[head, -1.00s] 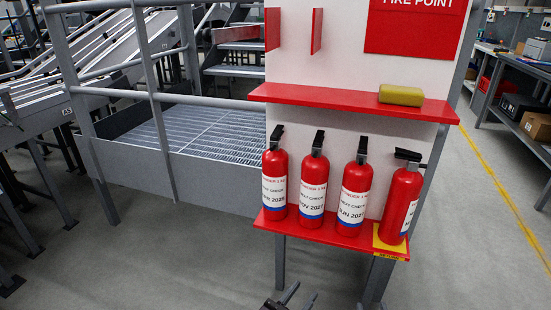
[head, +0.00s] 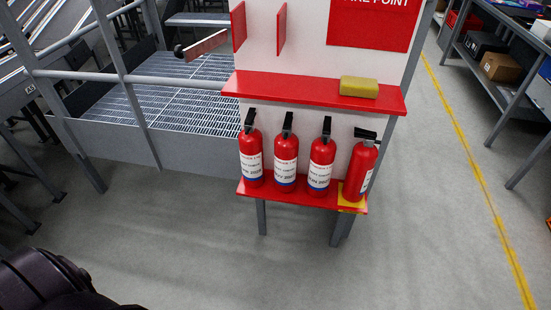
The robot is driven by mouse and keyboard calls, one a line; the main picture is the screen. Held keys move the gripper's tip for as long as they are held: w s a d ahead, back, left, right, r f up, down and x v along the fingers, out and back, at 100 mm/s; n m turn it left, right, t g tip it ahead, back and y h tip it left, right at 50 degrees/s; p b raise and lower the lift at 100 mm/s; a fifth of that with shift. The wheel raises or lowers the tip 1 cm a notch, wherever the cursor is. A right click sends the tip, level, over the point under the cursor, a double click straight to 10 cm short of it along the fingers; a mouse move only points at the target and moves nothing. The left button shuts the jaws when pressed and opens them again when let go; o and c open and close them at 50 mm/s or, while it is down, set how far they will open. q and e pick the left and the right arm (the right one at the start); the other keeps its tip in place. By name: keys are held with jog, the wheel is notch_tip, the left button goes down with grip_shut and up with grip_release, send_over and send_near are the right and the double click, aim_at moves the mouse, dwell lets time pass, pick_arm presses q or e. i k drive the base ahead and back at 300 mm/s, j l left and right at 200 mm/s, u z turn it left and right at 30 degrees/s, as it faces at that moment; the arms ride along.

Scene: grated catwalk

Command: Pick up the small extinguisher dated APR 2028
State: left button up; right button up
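Several small red extinguishers with black tops and white labels stand upright in a row on a low red shelf (head: 222,184). They are the leftmost extinguisher (head: 250,150), the second extinguisher (head: 285,155), the third extinguisher (head: 321,158) and the rightmost extinguisher (head: 359,172). The label dates are too small to read now. In the earlier frame the leftmost label seems to end in 2028, and the third seems to read JUN 2027. The rightmost stands on a yellow patch (head: 350,206), its label turned aside. Neither gripper is in view.
A red upper shelf (head: 290,90) juts out above the extinguishers and carries a yellow block (head: 359,87). A grey railing (head: 112,60) and grated platform (head: 165,105) lie to the left. Open grey floor (head: 240,270) lies in front. Shelving stands at the right.

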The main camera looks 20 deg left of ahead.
aim_at(250, 143)
jog(key=j+z, duration=0.35)
jog(key=j, duration=0.55)
jog(key=j+z, duration=0.35)
jog(key=j, duration=0.55)
